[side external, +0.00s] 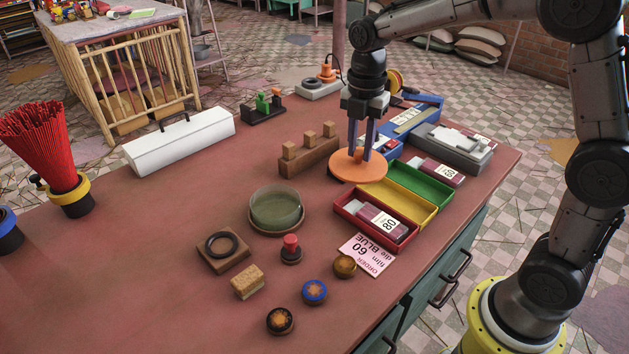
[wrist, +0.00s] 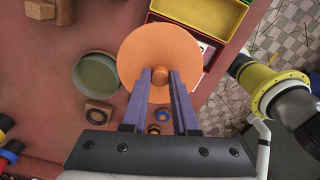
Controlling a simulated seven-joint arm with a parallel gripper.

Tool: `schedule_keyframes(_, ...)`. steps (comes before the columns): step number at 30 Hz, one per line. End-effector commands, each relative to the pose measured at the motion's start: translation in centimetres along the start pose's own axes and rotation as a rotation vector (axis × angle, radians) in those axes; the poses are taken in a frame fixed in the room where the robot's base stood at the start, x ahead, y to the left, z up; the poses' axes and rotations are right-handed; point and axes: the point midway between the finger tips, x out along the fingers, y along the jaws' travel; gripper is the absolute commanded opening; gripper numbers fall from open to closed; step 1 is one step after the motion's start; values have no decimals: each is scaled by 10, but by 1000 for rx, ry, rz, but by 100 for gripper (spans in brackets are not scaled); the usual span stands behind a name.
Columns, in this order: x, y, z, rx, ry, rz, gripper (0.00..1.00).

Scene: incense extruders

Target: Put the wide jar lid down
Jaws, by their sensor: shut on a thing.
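The wide jar lid is a flat orange disc with a small knob; it shows in the side external view (side external: 345,172) and the wrist view (wrist: 160,42). My gripper (side external: 363,150) is shut on the lid's knob, fingers pointing down, also in the wrist view (wrist: 160,76). The lid is roughly level, beside the wooden peg block and by the coloured trays. Its height above the table is hard to tell. The wide glass jar (side external: 276,207) with green contents stands open on a round wooden base (side external: 278,234), left of and nearer than the lid.
A wooden block with pegs (side external: 309,166) is just left of the lid. Red (side external: 347,207), yellow (side external: 400,201) and green (side external: 420,184) trays lie to the right. A black ring on wood (side external: 222,245) and several small round pieces sit in front. The table's left-middle is clear.

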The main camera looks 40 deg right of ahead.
Motion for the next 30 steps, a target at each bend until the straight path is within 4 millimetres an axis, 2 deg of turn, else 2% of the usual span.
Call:
schedule_keyframes(12, 38, 80, 23, 2, 0, -1, 0)
schedule_keyframes(18, 73, 107, 31, 1, 1, -3, 0)
schedule_keyframes(22, 86, 118, 34, 1, 0, -1, 0)
schedule_keyframes(30, 102, 128, 37, 1, 0, -2, 0)
